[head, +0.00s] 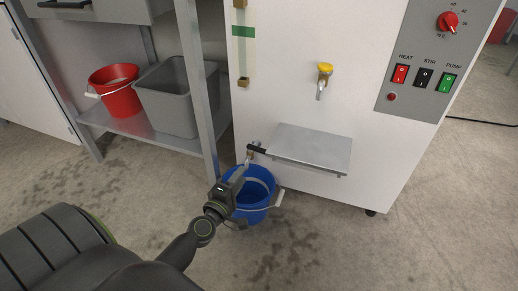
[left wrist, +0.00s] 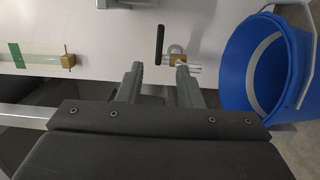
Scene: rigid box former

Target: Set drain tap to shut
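The lever lies roughly level, pointing right in the head view. My left gripper (head: 244,168) is just below the tap, over the blue bucket. In the left wrist view its fingers (left wrist: 158,73) are apart with nothing between them. I cannot tell whether a finger touches the tap. My right gripper is not in view.
The blue bucket (head: 262,191) stands on the floor under the tap. A metal shelf (head: 314,145) juts out right of the lever. A yellow-handled tap (head: 324,71) and switch panel (head: 425,75) are higher. A rack leg (head: 200,100) stands at left, with a red bucket (head: 118,97) and grey bin (head: 169,104) behind.

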